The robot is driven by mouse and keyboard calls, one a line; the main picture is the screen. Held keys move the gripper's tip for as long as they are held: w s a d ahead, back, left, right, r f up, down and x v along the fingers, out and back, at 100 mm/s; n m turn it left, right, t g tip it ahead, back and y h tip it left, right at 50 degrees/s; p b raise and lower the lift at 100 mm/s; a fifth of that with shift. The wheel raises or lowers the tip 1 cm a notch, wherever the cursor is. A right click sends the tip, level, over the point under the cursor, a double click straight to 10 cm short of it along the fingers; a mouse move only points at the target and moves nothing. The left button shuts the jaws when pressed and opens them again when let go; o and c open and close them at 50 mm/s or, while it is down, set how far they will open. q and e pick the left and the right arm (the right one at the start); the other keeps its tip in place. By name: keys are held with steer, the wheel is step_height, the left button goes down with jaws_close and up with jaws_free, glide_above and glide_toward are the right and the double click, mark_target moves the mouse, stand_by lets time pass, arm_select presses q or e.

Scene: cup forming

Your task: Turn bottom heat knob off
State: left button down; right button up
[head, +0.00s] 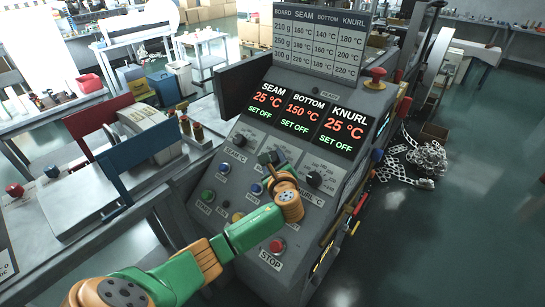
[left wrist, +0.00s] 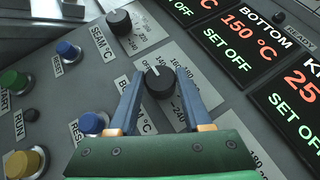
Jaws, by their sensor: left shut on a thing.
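The bottom heat knob (left wrist: 159,84) is a black dial with a white mark, in the middle of the left wrist view. My left gripper (left wrist: 158,92) has its two blue-grey fingers on either side of it and is shut on it. In the head view my left gripper (head: 272,160) is at the panel's middle knob, and the hand hides much of that knob. The bottom display (head: 299,111) reads 150 °C in red and SET OFF in green. My right gripper is not in view.
The seam knob (head: 240,140) and knurl knob (head: 314,179) flank the middle one. Blue, green and yellow buttons and a red STOP button (head: 277,246) sit lower on the panel. The seam display (head: 266,101) and knurl display (head: 341,127) read 25 °C, SET OFF.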

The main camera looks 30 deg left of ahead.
arm_select(q)
steer(key=shift+r, duration=0.1)
stand_by(0.4)
steer(key=shift+c, duration=1.6)
jaws_free()
steer(key=v, duration=0.7)
steer(key=shift+d, duration=0.1)
